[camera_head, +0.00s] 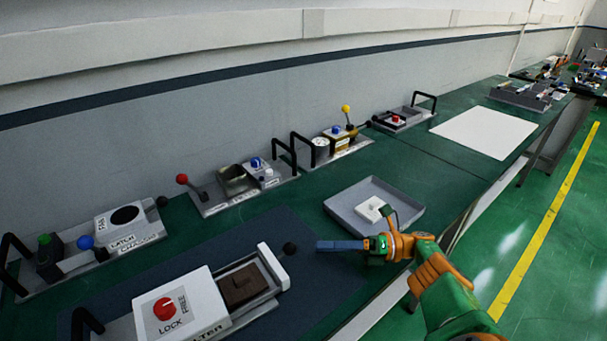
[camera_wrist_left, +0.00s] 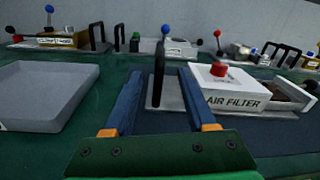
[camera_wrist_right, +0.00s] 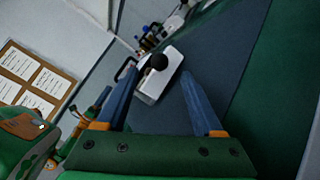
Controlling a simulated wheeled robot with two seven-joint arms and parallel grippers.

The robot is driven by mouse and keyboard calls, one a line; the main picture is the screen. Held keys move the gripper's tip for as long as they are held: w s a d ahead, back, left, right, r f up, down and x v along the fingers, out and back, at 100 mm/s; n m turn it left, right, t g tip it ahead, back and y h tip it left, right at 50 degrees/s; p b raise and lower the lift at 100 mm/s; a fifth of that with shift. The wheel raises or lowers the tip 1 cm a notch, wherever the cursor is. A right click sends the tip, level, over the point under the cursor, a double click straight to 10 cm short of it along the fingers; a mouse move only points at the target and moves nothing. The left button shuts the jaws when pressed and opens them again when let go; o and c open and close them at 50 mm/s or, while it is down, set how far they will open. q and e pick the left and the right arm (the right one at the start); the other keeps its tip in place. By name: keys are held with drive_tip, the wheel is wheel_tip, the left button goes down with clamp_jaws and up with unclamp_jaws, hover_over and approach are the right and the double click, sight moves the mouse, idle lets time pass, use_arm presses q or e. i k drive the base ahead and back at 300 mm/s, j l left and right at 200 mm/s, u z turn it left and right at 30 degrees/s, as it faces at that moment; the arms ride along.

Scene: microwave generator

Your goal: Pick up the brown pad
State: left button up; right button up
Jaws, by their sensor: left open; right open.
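The brown pad (camera_head: 242,284) lies in the pulled-out drawer of the white air filter box (camera_head: 190,296), which has a red LOCK/FREE knob (camera_head: 164,308). Part of its brown shows in the left wrist view (camera_wrist_left: 282,92). The drawer's white front (camera_head: 273,266) carries a black ball knob (camera_head: 289,248). My right gripper (camera_head: 322,246) is open and empty, to the right of that knob and apart from it. In the right wrist view the knob (camera_wrist_right: 158,62) appears between its fingers. My left gripper (camera_wrist_left: 159,72) is open, with a black upright handle (camera_wrist_left: 158,88) between its fingers in the left wrist view.
A grey tray (camera_head: 345,208) with a small white block (camera_head: 372,209) stands beyond my right gripper. Several lever and handle fixtures line the wall, including a red-ball lever (camera_head: 183,180). A white sheet (camera_head: 485,133) lies farther right. The blue mat around the drawer is mostly clear.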

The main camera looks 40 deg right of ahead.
sight(240, 286)
drive_tip(key=k+j, duration=0.1)
drive_tip(key=k, duration=0.9)
